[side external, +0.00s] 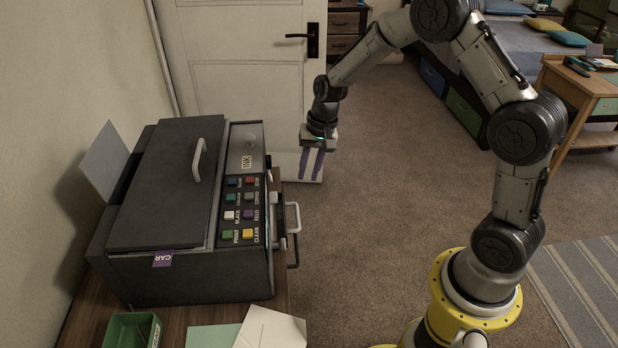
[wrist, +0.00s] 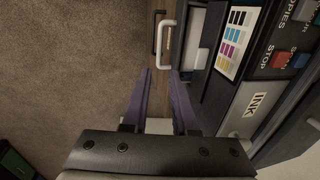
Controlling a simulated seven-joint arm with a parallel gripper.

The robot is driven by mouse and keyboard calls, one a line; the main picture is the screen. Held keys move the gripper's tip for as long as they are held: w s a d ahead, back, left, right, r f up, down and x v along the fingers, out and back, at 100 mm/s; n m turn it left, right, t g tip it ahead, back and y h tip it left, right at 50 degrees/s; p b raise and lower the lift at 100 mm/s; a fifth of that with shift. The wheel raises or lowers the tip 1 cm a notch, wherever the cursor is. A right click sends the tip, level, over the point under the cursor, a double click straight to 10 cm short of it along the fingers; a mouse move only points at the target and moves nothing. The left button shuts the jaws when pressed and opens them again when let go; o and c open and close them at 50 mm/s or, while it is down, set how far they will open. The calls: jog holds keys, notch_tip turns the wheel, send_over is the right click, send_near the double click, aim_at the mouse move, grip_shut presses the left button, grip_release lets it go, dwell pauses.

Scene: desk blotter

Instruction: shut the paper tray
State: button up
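A dark grey copier (side external: 190,270) stands on a wooden desk. On its right side, facing the room, a white bar handle (side external: 294,216) and a dark bar handle (side external: 296,262) stick out past the desk edge. The white handle (wrist: 156,42) and the dark handle also show at the top of the wrist view. I cannot tell for certain which handle belongs to the paper tray, or how far the tray stands out. My gripper (side external: 310,178) points down beyond the copier's far right corner. Its purple fingers (wrist: 162,76) are apart and empty, short of the handles.
The copier's lid (side external: 165,190) is down, with a white grip. Coloured buttons (side external: 240,208) line its panel. A green box (side external: 131,331) and papers (side external: 270,328) lie in front. A white door (side external: 240,60) stands behind.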

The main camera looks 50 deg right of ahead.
jog(key=shift+w+a+f+m, duration=0.1)
jog(key=shift+a+m, duration=0.25)
jog(key=shift+m, duration=0.45)
jog(key=shift+c, duration=1.1)
jog(key=f+m, duration=0.1)
jog(key=m, duration=0.2)
jog(key=s+f+m+y, duration=0.1)
jog(key=m, duration=0.2)
jog(key=s+d+f+m+t+y, duration=0.1)
jog(key=m, duration=0.2)
jog(key=shift+f, duration=0.1)
grip_shut()
jog(key=s+d+f+m+t, duration=0.1)
jog(key=s+d+f+m, duration=0.25)
jog(key=d+m, duration=0.3)
jog(key=w+a+f, duration=0.5)
jog(key=a+f, duration=0.1)
jog(key=f, duration=0.1)
jog(key=shift+w+a+f+m, duration=0.2)
jog(key=shift+w+f+m, duration=0.15)
jog(key=shift+w, duration=0.05)
jog(key=shift+a, duration=0.1)
